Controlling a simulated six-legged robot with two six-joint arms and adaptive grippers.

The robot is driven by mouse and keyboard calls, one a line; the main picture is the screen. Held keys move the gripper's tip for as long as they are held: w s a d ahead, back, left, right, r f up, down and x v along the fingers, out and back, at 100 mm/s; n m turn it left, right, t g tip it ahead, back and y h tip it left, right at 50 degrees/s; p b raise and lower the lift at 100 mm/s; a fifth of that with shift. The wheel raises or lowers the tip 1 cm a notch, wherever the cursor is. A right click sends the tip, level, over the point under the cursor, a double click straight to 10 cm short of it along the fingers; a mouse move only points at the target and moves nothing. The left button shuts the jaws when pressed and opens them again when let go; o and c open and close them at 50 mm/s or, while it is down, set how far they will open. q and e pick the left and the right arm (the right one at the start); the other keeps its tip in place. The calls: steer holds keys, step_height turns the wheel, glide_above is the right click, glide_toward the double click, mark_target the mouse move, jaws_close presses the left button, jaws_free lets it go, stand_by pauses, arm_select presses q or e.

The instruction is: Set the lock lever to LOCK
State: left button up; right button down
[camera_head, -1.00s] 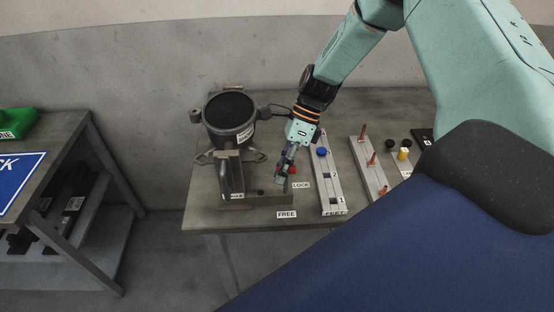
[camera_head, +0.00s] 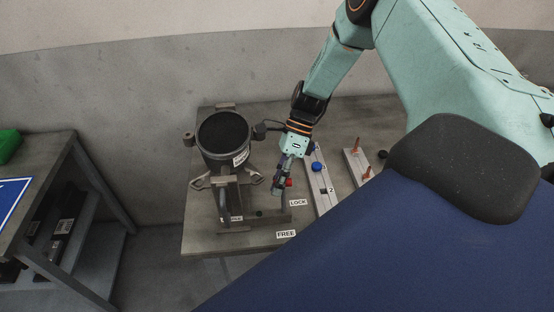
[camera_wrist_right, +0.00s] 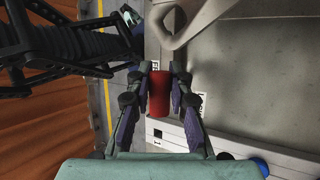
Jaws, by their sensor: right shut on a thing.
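The lock lever's red grip (camera_wrist_right: 160,93) lies between the fingers of my right gripper (camera_wrist_right: 161,88) in the right wrist view. In the head view my right gripper (camera_head: 279,184) is shut at the lever, and a bit of red (camera_head: 288,183) shows beside its fingers. The LOCK label (camera_head: 298,202) is just right of and below the fingertips. The FREE label (camera_head: 286,234) is lower, near the table's front edge. The lever's shaft and pivot are largely hidden by the gripper. My left gripper cannot be made out in either view.
A dark cylindrical compressor part (camera_head: 223,133) stands in a metal fixture left of the gripper. A grey slotted rail with a blue knob (camera_head: 316,167) lies close on the right. A rack with red pegs (camera_head: 355,146) is further right. Another table (camera_head: 50,160) stands at left.

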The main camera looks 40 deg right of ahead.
steer(key=shift+w+d+f, duration=0.15)
steer(key=shift+w+d, duration=0.1)
steer(key=shift+w, duration=0.1)
stand_by(0.3)
steer(key=c, duration=1.2)
jaws_free()
steer(key=v, duration=1.2)
